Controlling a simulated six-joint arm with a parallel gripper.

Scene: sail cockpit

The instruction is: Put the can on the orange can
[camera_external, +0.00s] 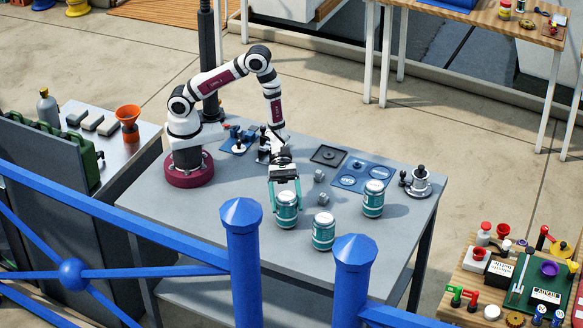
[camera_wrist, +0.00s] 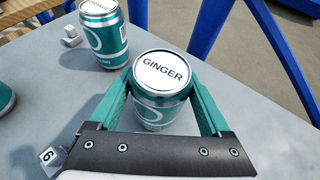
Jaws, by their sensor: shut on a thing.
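My gripper (camera_external: 286,194) is shut on a teal can with a white lid, the ginger can (camera_external: 287,216). In the wrist view the lid of this ginger can (camera_wrist: 160,75) reads GINGER, and the fingers press on both its sides. It is upright at or close to the grey table top. The orange can (camera_wrist: 103,35), its lid lettering small but seeming to read ORANGE, stands upright at the upper left of the wrist view. In the external view the orange can (camera_external: 323,233) appears just right of the held can, apart from it.
A third similar can (camera_external: 373,199) stands farther right, by a blue plate (camera_external: 350,180). Small grey cubes (camera_external: 319,175) and a dark square tray (camera_external: 328,156) lie behind the cans. A grey metal fixture (camera_external: 419,181) stands at the right corner. Blue railing posts (camera_external: 243,265) rise in front.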

